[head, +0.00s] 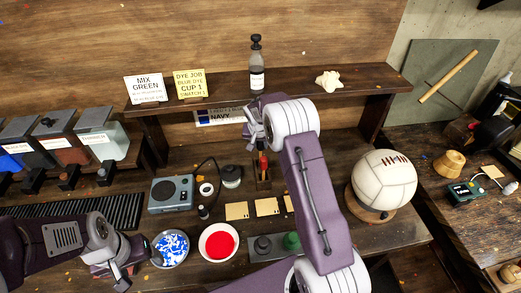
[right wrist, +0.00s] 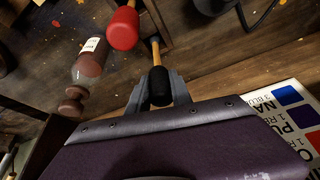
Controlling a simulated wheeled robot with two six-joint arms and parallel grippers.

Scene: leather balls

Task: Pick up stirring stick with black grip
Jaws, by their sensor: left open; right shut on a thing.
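The stirring stick with the black grip (right wrist: 159,86) shows in the right wrist view, its light wooden shaft running up toward a dark wooden holder. My right gripper (right wrist: 160,92) is shut on the black grip, a finger on either side. In the head view my right gripper (head: 257,138) is above the wooden holder (head: 263,183), in front of the shelf; the held stick is hard to make out there. I cannot tell whether its lower end is inside the holder. My left gripper (head: 122,276) is open and empty at the lower left.
A bottle (right wrist: 88,65) is at the left of that view. A red dye bowl (head: 218,242), blue bowl (head: 170,248) and white ball (head: 384,180) occupy the bench under the shelf (head: 300,88).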

